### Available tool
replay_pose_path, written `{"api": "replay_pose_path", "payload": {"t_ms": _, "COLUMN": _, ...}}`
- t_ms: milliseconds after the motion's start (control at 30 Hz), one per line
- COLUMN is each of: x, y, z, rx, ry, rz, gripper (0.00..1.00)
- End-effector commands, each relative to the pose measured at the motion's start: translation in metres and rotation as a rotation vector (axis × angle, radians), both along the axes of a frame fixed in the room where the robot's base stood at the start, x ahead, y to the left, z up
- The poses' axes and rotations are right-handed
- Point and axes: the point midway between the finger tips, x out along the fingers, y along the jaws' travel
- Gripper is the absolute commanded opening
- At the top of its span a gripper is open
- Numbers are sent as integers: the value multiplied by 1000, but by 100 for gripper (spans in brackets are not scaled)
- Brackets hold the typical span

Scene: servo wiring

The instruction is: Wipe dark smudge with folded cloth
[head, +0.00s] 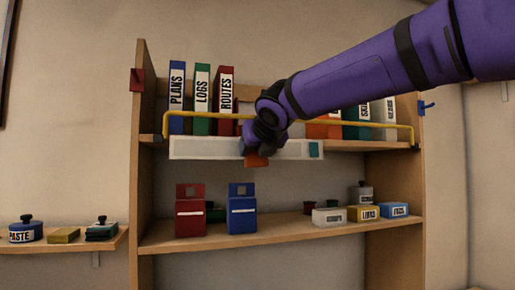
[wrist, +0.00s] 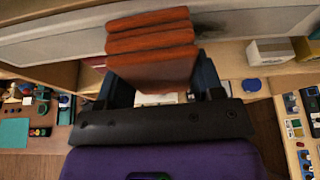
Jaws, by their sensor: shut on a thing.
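My gripper (head: 262,146) is shut on a folded cloth (head: 257,160), rust-orange and stacked in layers. In the wrist view the folded cloth (wrist: 150,50) sits between the fingers of my gripper (wrist: 160,82). In the head view the cloth is in front of a long white panel (head: 205,149) on the front of the upper shelf. The pale panel (wrist: 255,20) also runs along the top of the wrist view. I cannot tell whether the cloth touches it.
A yellow rail (head: 205,114) runs across above the panel. Binders stand behind it. A red box (head: 190,212) and a blue box (head: 242,210) stand on the lower shelf (head: 285,228), with small labelled containers at right. A side shelf (head: 60,245) holds several small items.

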Motion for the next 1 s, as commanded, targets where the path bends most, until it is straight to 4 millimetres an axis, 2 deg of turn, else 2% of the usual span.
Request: {"api": "replay_pose_path", "payload": {"t_ms": 1000, "x": 11, "y": 3, "z": 0, "rx": 0, "ry": 1, "rz": 0, "gripper": 42}}
